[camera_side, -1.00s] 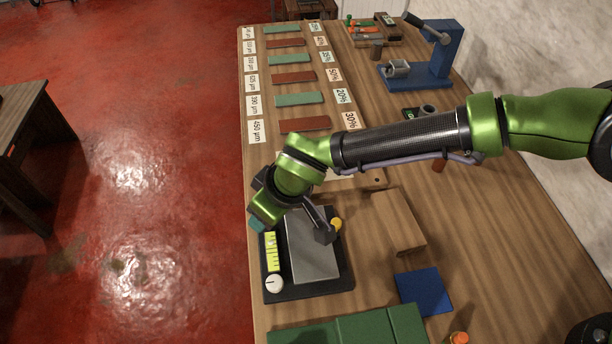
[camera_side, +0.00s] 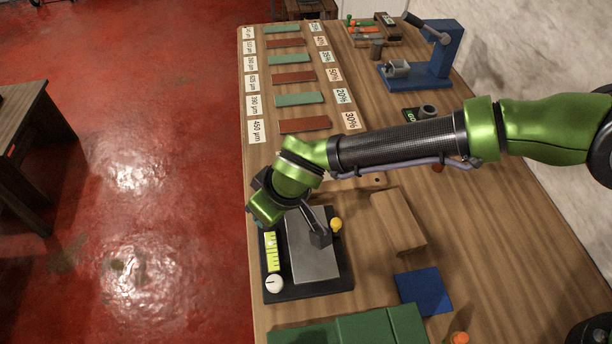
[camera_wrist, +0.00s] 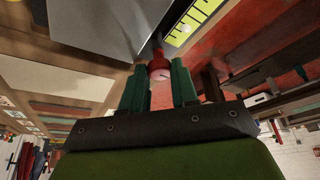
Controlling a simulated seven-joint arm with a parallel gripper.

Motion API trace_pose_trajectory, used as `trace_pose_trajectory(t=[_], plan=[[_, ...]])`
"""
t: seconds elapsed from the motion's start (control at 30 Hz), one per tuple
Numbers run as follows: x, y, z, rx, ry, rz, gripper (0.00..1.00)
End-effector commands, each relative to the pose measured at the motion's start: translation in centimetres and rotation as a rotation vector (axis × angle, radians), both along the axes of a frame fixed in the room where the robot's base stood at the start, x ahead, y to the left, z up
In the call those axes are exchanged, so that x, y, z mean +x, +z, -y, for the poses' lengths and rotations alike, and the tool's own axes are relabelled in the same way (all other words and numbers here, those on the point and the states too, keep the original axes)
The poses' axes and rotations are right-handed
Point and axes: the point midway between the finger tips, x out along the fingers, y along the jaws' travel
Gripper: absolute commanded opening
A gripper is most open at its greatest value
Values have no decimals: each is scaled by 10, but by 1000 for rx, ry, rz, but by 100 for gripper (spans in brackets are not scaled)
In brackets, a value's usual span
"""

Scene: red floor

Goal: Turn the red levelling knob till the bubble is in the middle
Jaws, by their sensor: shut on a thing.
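The levelling device has a black base (camera_side: 318,292) with a grey metal plate (camera_side: 312,255) on top. A yellow vial with dark marks (camera_side: 272,252) lies along its left side and shows partly in the wrist view (camera_wrist: 197,18). In the side view my wrist hides the red knob.
A white knob (camera_side: 274,284) and a yellow knob (camera_side: 336,224) stand on the device's other corners. To the right are a wooden block (camera_side: 398,222) and a blue square (camera_side: 423,291). Green blocks (camera_side: 365,328) lie in front. The table's left edge is close.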

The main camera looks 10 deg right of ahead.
Motion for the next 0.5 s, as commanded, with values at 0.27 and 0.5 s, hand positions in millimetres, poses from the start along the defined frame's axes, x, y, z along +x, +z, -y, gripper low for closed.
trace_pose_trajectory(t=[0.27,0.5], plan=[[-3,0,-3,-1,-190,1,0],[-3,0,-4,-1,-419,2,0]])
